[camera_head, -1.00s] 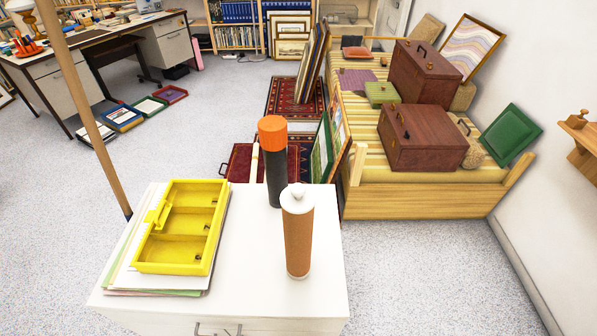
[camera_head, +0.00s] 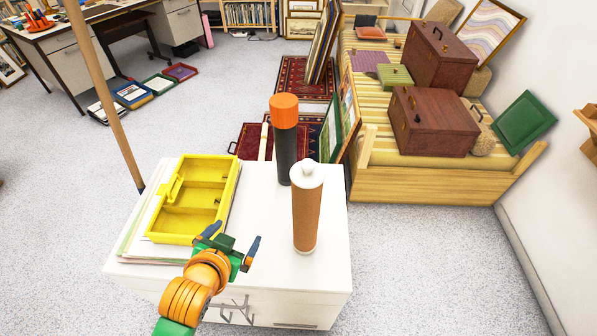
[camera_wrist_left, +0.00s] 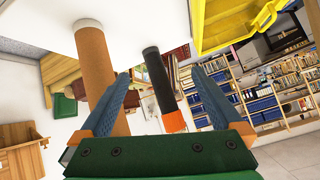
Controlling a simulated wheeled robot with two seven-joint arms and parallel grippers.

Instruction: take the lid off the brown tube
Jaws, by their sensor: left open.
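The brown tube (camera_head: 306,215) stands upright on the white cabinet top (camera_head: 262,215), with its white knobbed lid (camera_head: 308,171) on. In the left wrist view the brown tube (camera_wrist_left: 95,68) shows at the left, partly behind a finger, and its lid end is hidden. My left gripper (camera_head: 233,241) is open and empty, to the left of the brown tube at the cabinet's front edge, apart from it. Its two blue fingers also show in the left wrist view (camera_wrist_left: 162,98). My right gripper is not in view.
A dark tube with an orange cap (camera_head: 285,135) stands behind the brown tube. A yellow divided tray (camera_head: 182,224) lies on papers at the left of the cabinet top. A wooden pole (camera_head: 107,95) rises at the left. The cabinet top's front right is clear.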

